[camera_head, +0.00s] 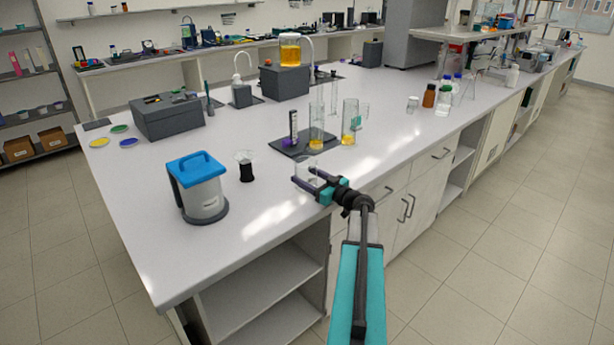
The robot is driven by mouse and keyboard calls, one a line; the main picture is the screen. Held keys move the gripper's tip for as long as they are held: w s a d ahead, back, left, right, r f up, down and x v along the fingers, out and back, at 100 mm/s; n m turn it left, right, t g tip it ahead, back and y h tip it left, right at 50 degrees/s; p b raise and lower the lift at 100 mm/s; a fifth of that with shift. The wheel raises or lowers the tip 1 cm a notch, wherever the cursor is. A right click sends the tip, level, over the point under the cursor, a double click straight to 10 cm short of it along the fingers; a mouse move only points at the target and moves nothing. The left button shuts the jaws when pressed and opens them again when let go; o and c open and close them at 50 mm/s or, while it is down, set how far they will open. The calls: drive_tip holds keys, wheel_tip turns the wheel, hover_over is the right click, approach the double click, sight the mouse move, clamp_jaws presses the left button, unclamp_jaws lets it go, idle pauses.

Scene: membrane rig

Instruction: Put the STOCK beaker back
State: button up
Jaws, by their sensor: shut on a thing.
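My gripper (303,182) is over the front edge area of the white bench. On or beside the mat are a small upright device (293,128) and a tall glass cylinder (316,135) with yellow liquid.
Another cylinder with yellow liquid (349,135) stands right of the mat. A blue-lidded container (198,188) and a black-based holder (246,170) stand left. Brown and clear bottles (429,96) stand at the right back. Bench surface (262,205) is clear left of my gripper.

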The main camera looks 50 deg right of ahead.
drive_tip(key=shift+f+b, duration=0.15)
drive_tip(key=shift+b, duration=0.3)
drive_tip(key=o, duration=1.3)
drive_tip(key=shift+r+p, duration=0.25)
drive_tip(key=shift+p, duration=0.2)
drive_tip(key=s+b, duration=0.3)
drive_tip(key=s, duration=0.9)
drive_tip(key=shift+f+b, duration=0.1)
drive_tip(key=shift+b, duration=0.3)
